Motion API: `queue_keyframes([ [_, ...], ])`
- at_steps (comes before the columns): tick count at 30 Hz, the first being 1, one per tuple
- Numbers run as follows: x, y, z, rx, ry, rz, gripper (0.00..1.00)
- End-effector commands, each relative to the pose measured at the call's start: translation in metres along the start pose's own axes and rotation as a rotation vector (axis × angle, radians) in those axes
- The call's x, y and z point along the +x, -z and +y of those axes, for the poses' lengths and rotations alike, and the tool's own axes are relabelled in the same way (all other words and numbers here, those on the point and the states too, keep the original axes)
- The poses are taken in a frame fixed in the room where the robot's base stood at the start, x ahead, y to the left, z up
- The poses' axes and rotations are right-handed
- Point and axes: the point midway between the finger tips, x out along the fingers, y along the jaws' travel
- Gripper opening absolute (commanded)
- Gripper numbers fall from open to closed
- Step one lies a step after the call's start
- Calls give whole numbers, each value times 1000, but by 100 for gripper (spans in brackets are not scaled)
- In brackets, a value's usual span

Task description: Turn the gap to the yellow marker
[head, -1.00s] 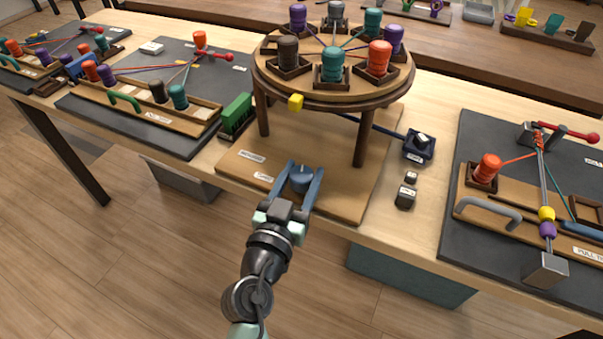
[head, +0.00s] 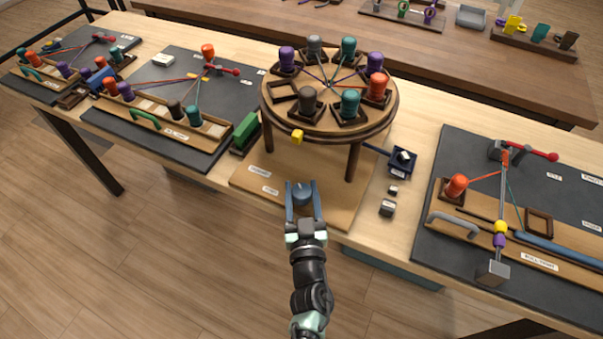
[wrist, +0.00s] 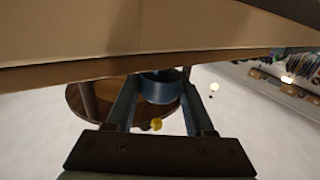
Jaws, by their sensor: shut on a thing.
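The round braiding disk (head: 332,125) stands on legs and carries several coloured bobbins in square holders. Its gap, an empty holder (head: 284,92), is at the disk's left, beside the dark bobbin (head: 307,102). The yellow marker (head: 297,137) is at the front-left rim, nearer the front than the gap, so the two are apart. My gripper (head: 302,197) is shut on the blue-grey knob (head: 302,192) low at the front of the base board. In the wrist view the fingers flank the knob (wrist: 158,88), and the marker (wrist: 156,124) also shows.
A green block (head: 245,132) is left of the stand. A dark blue box (head: 402,161) and small grey blocks (head: 388,207) are at its right. Dark boards with bobbins and cords lie on both sides. The floor in front of the table is clear.

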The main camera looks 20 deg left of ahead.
Motion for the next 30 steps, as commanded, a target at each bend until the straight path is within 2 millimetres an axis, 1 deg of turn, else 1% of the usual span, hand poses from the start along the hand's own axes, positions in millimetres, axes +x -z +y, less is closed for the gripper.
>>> queue_keyframes([
  [1, 2, 11, 3, -2, 15, 3, 0],
  [11, 2, 7, 4, 2, 174, 12, 0],
  [24, 2, 2, 2, 5, 444, 14, 0],
  [30, 1, 3, 1, 5, 517, 12, 0],
])
